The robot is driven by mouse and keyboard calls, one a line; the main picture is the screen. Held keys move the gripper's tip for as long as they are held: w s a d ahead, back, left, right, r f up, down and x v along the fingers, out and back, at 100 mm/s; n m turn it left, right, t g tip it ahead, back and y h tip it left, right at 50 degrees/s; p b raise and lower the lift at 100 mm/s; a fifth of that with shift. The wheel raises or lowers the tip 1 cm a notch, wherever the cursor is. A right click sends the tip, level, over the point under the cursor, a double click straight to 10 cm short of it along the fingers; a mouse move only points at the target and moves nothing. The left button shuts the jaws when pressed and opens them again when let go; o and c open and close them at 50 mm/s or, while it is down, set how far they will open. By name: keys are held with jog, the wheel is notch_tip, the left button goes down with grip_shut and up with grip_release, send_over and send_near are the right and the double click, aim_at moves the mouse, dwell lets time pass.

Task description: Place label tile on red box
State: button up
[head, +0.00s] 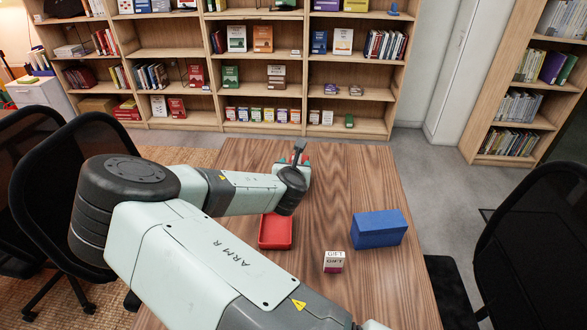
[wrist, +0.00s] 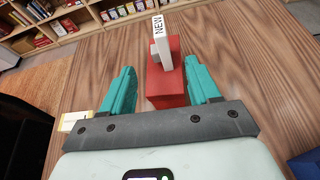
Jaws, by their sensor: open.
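In the wrist view, a red box (wrist: 166,88) stands on the wooden table between the two teal fingers of my gripper (wrist: 159,65). A white label tile (wrist: 161,38) marked "NEW" stands on edge at the top of the red box, with a small grey piece at its left side. I cannot tell whether the tile rests on the box or only overlaps it in the picture. My gripper is open, with a finger at each side of the box. In the head view, my gripper is at the table's far end and this box is mostly hidden.
In the head view, a shallow red tray (head: 275,232), a blue box (head: 379,229) and a small "GIFT" box (head: 334,263) stand on the table (head: 350,175). A pale yellowish item (wrist: 75,121) lies beside my gripper. Chairs flank the table; bookshelves stand behind.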

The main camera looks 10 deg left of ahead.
jog(key=s+d+r+m+g+h, duration=0.2)
jog(key=s+d+r+m+g, duration=0.65)
jog(key=m, duration=1.05)
jog(key=s+d+r+m+y, duration=0.2)
jog(key=s+d+r+m, duration=0.15)
jog(key=s+r, duration=0.4)
jog(key=s+d+r+m+y, duration=0.1)
jog(key=s+d+r+m, duration=0.1)
jog(key=s+r+m, duration=0.5)
jog(key=s+d+r+m, duration=0.1)
jog(key=s+r+m, duration=0.1)
jog(key=s+r, duration=0.2)
jog(key=s+d+r+m+h, duration=0.1)
jog(key=s+d+r+m, duration=0.1)
jog(key=s, duration=0.9)
notch_tip(320, 180, up, 2)
jog(key=shift+d+r+m, duration=0.25)
jog(key=shift+m, duration=0.5)
